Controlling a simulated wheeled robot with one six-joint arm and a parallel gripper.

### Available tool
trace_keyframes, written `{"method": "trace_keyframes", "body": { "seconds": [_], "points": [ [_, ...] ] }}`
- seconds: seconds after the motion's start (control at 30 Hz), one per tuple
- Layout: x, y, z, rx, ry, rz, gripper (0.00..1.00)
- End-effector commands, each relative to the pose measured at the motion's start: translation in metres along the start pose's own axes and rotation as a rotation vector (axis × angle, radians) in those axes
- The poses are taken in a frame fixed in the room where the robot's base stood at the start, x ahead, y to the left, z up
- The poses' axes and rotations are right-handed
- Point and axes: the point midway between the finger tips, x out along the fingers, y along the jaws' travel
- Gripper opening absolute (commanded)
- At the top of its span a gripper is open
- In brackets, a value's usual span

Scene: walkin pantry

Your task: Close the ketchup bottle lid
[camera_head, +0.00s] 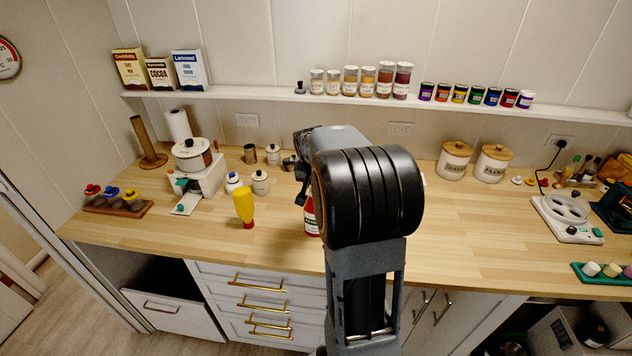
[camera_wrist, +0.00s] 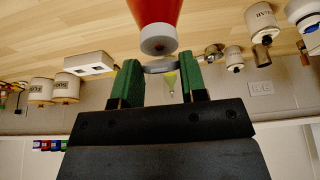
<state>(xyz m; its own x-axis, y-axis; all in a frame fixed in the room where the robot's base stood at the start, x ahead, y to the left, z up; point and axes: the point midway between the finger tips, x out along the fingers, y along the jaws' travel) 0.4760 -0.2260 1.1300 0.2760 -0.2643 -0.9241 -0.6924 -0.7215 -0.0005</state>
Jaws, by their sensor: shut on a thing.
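The red ketchup bottle (camera_head: 311,222) stands on the wooden counter, mostly hidden behind my arm. In the wrist view the red bottle (camera_wrist: 154,12) shows at the top edge, with its round grey neck end (camera_wrist: 158,44) facing my gripper (camera_wrist: 160,72). A thin grey curved piece, which looks like the lid (camera_wrist: 160,67), lies beside the neck and spans the gap between my two green fingers. My gripper is shut on it. Whether the lid touches the neck is hard to tell.
A yellow bottle (camera_head: 244,206) stands left of the ketchup. Two lidded canisters (camera_head: 454,161) stand at the back right. The counter (camera_head: 460,230) right of my arm is largely clear.

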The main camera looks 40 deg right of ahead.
Motion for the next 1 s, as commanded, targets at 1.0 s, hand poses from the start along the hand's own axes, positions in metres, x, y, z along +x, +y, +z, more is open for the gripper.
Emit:
{"method": "trace_keyframes", "body": {
  "seconds": [1.0],
  "points": [
    [0.021, 0.000, 0.023, 0.000, 0.407, -0.001, 0.15]
  ]
}}
